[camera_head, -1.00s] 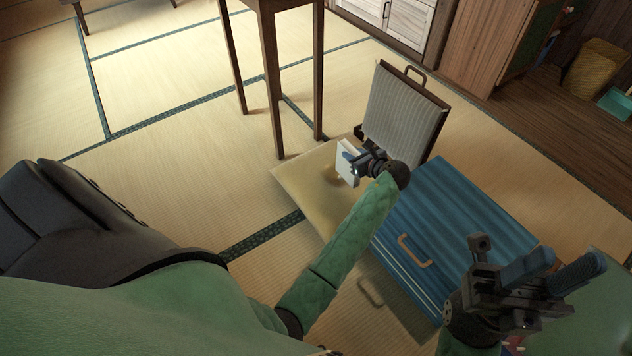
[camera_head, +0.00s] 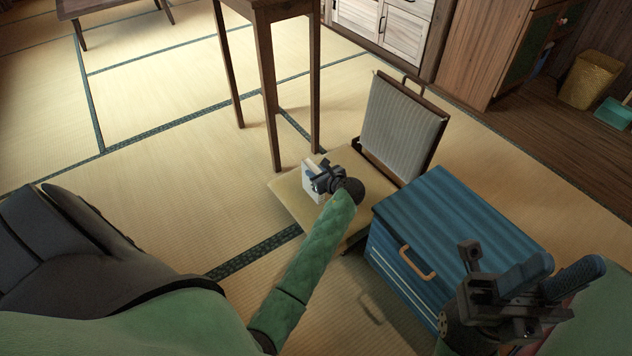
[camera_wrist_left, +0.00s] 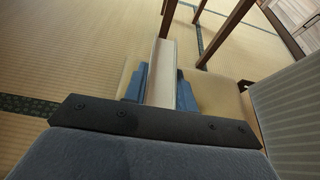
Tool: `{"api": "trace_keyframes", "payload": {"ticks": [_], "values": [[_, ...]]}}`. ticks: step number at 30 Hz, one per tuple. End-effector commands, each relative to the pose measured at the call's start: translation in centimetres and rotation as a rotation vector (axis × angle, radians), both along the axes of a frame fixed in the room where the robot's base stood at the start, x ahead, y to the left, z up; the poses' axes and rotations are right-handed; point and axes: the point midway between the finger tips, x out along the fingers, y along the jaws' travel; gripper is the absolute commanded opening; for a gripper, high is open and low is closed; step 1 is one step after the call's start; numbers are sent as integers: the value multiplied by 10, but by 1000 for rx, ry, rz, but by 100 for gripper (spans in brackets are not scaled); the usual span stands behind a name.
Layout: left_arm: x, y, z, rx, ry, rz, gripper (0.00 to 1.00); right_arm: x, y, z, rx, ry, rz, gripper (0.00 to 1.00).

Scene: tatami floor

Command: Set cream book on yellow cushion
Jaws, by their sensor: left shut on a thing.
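The cream book (camera_head: 313,188) is held on edge in my left gripper (camera_head: 322,180), over the yellow cushion (camera_head: 288,196). In the left wrist view the book (camera_wrist_left: 161,75) stands between the two blue finger pads, with the cushion (camera_wrist_left: 218,97) below and around it. I cannot tell whether the book's lower edge touches the cushion. The cushion lies on the seat of a low chair with a grey ribbed backrest (camera_head: 400,125). My right gripper (camera_head: 560,275) is at the lower right, empty, with its blue-padded fingers apart.
A blue chest (camera_head: 455,215) with a wooden handle stands right of the chair. A tall wooden table's legs (camera_head: 272,100) stand just behind the cushion. A yellow basket (camera_head: 590,80) is at the far right. The tatami floor to the left is open.

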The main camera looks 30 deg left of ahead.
Motion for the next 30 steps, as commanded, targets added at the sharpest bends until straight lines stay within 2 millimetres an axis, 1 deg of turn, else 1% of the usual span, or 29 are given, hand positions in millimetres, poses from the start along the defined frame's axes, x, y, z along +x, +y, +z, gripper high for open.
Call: {"api": "trace_keyframes", "payload": {"ticks": [6, 9, 21, 22, 24, 25, 30], "values": [[0, 0, -29, 0, 1, 1, 0, 1, 3, -17, -21, 6, -9, 36], [0, 0, -38, 1, 2, 0, 0, 2, 6, -22, -35, 14, -12, 36], [0, -1, -39, 0, 1, 0, 0, 1, 5, -17, -35, 14, -10, 36], [0, -1, -41, 0, 1, 0, 33, 1, 5, -19, -34, 14, -10, 36], [0, -1, -41, 0, 1, 0, 47, 1, 5, -19, -34, 13, -11, 36], [0, -1, -41, 0, 1, 0, 49, 1, 5, -19, -34, 13, -11, 36], [0, -1, -41, 0, 1, 0, 49, 1, 5, -18, -33, 12, -11, 36]]}}
